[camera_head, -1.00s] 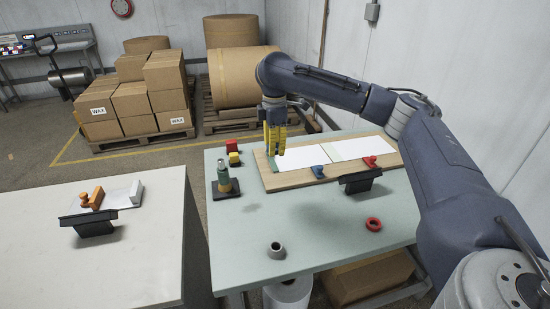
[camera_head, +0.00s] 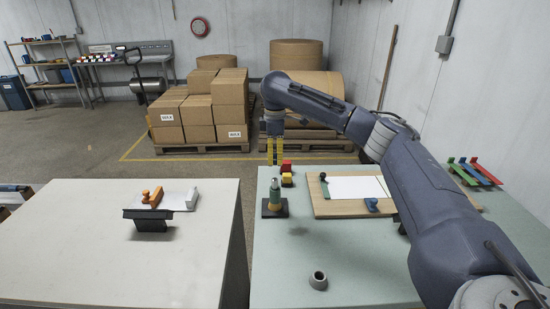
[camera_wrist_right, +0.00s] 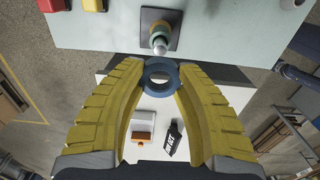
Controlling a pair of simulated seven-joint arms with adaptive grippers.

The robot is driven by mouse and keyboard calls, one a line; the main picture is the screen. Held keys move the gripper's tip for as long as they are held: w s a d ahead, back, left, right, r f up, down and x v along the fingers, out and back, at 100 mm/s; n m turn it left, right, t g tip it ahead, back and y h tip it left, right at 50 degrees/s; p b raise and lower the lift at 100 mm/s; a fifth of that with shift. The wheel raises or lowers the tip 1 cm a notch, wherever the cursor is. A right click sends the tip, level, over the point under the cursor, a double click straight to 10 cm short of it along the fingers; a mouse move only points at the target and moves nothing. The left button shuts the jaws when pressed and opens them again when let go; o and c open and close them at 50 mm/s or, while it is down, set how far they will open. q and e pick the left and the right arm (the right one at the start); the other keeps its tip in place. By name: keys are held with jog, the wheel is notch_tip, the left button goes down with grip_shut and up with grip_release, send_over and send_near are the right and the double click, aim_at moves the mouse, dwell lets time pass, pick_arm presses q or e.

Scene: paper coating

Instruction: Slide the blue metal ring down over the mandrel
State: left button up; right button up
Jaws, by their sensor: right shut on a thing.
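The mandrel (camera_head: 275,192) is a green upright post with a pale tip on a dark square base, near the left edge of the pale green table. My right gripper (camera_head: 275,164) has yellow fingers and hangs above and behind the mandrel in the head view. In the right wrist view its fingertips (camera_wrist_right: 160,78) are shut on the blue metal ring (camera_wrist_right: 160,64), with the hole facing the camera. The mandrel tip (camera_wrist_right: 159,43) shows just beyond the ring, apart from it in the picture. The ring cannot be made out in the head view. My left gripper is not in view.
Red and yellow blocks (camera_head: 287,180) stand behind the mandrel. A board with white paper (camera_head: 355,188) lies to its right, and a grey ring (camera_head: 318,280) lies in front. A white table (camera_head: 90,255) with a black stand (camera_head: 148,224) is at left.

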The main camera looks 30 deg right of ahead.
aim_at(275, 179)
jog(key=shift+f, duration=2.85)
jog(key=shift+f, duration=2.05)
jog(key=o, duration=1.2)
notch_tip(275, 179, up, 12)
dwell(0.4)
